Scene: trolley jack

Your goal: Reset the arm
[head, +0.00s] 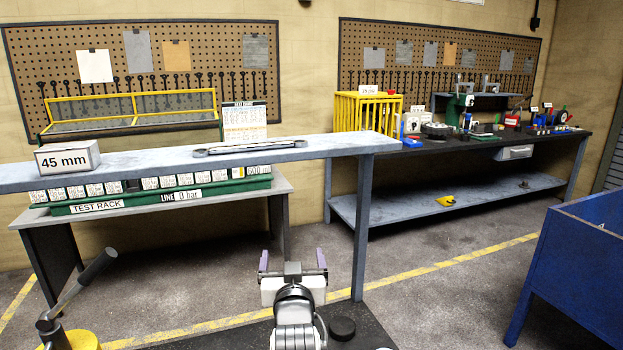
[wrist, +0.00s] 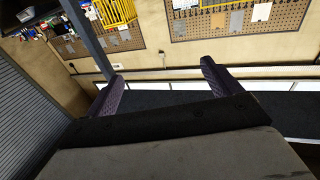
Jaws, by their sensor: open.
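My gripper (head: 292,256) is at the lower middle of the head view, its two purple-grey fingers spread apart with nothing between them. In the wrist view my gripper (wrist: 161,75) also shows open and empty, against the wall and pegboards. It is in free space, in front of the grey shelf (head: 350,142) and apart from it. The arm behind it runs down to the bottom edge of the head view.
A black lever (head: 80,285) rises over a yellow part at the lower left. A 45 mm block (head: 68,157) sits on the shelf, whose post (head: 361,230) stands right of my gripper. A blue bin (head: 580,265) is at the right. Open floor lies between post and bin.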

